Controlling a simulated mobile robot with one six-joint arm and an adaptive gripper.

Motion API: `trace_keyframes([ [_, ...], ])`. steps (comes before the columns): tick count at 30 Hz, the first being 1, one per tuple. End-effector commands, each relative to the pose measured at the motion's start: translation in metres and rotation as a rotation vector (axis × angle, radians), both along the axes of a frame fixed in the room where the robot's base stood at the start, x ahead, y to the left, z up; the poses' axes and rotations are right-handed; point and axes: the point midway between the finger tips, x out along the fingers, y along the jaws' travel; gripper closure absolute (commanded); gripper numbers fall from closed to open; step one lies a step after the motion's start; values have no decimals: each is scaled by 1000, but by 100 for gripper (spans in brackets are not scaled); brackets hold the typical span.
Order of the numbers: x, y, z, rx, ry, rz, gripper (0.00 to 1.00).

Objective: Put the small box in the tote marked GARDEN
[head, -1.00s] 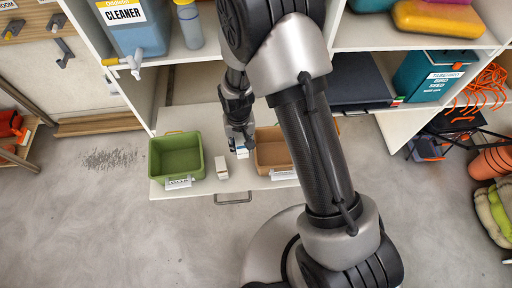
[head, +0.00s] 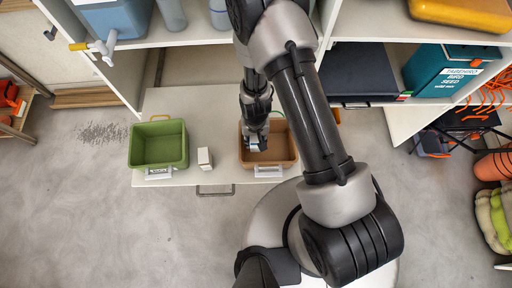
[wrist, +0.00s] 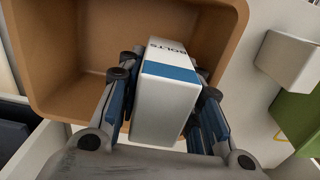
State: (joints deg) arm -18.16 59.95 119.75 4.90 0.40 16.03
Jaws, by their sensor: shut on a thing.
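My gripper (head: 256,138) is shut on a small white box (wrist: 168,95) with a blue band and the word BOLTS. The wrist view shows the box between the two fingers, with the tan tote (wrist: 60,85) behind and below it. In the head view my gripper is over the tan tote (head: 284,163); I cannot tell whether the box is above the rim or inside. A green tote (head: 158,164) stands to the left, empty. Both totes have labels on their fronts, too small to read. A second white box (head: 205,158) stands between the totes.
The totes stand on a pale pulled-out board (head: 222,168) with a handle (head: 215,191) at its front. Shelves with a blue container (head: 118,18) and a teal bird seed box (head: 450,68) lie behind. The floor at the front left is clear.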

Motion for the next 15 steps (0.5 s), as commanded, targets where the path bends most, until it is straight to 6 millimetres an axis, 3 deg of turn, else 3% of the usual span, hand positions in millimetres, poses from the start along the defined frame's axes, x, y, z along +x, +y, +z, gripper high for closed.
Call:
trace_keyframes([
  [1,1,0,-15,1,-2,1,96],
  [3,1,0,-23,1,-3,0,96],
  [11,1,0,-32,1,-3,2,96],
  [15,1,0,-48,1,-3,1,96],
])
